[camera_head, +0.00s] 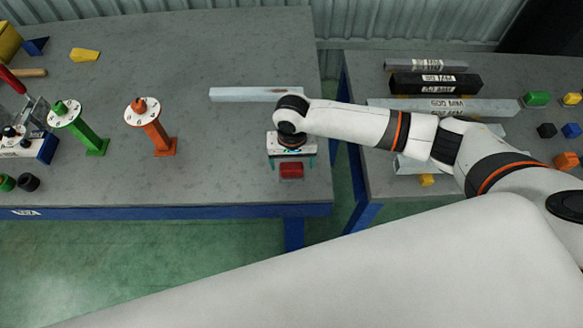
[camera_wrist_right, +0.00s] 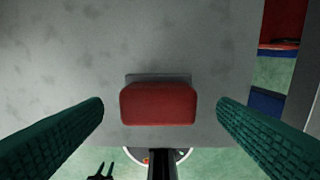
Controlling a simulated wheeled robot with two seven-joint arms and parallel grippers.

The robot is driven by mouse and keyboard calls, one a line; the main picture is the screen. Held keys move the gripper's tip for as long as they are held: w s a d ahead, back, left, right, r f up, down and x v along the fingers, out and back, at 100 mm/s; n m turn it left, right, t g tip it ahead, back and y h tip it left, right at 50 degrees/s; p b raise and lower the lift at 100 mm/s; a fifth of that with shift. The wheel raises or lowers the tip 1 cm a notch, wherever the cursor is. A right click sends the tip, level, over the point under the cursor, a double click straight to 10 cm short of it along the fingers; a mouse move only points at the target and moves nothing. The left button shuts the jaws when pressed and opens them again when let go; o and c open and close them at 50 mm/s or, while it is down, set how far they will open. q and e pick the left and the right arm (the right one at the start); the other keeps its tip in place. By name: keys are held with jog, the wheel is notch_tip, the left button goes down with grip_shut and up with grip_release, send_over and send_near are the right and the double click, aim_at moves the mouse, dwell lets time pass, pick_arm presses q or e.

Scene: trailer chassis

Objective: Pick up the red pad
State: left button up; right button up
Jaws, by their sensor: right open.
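The red pad (camera_head: 291,170) lies on the grey table near its front edge. In the right wrist view the red pad (camera_wrist_right: 158,104) sits in the middle, between the two green fingers and apart from both. A thin grey strip shows along its far side there. My right gripper (camera_head: 292,164) is over the pad, pointing down. Its fingers are spread wide to either side of the pad, and it is open and empty; it also shows in the right wrist view (camera_wrist_right: 160,112). My left gripper is not in view.
A long grey bar (camera_head: 250,94) lies behind my right gripper. An orange stand (camera_head: 155,132) and a green stand (camera_head: 88,135) stand to the left. A second table (camera_head: 376,184) with bars and coloured blocks is to the right, across a gap. The table between the orange stand and the pad is clear.

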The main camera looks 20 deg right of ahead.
aim_at(291, 166)
jog(key=shift+f, duration=1.4)
jog(key=c, duration=1.1)
jog(key=shift+r, duration=0.1)
jog(key=shift+c, duration=0.2)
notch_tip(291, 166, up, 10)
jog(key=shift+f+b, duration=0.1)
jog(key=shift+b, duration=0.35)
